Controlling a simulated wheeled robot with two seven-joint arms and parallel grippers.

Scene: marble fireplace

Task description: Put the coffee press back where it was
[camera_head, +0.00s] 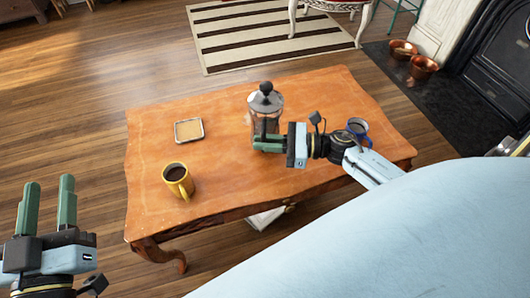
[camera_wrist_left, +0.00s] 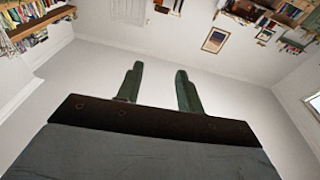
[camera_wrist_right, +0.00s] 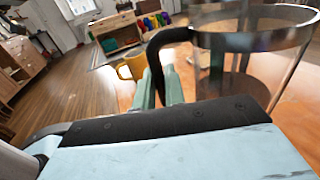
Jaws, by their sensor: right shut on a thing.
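The coffee press (camera_head: 279,103), a clear glass cylinder with a dark lid and knob, is over the middle of the wooden table (camera_head: 225,155). My right gripper (camera_head: 262,135) is shut on its black handle, in front of the glass. The right wrist view shows the fingers (camera_wrist_right: 161,85) at the black handle, with the glass press (camera_wrist_right: 245,55) to the right. I cannot tell whether its base touches the table. My left gripper (camera_head: 50,190) is open and empty, fingers up, left of the table; its fingers also show in the left wrist view (camera_wrist_left: 159,80).
A small square tray (camera_head: 188,130) lies left of the press. A yellow mug (camera_head: 178,182) of dark drink stands at the front left, and a blue mug (camera_head: 358,127) at the right, close to my right arm. Bare tabletop lies between tray and press.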

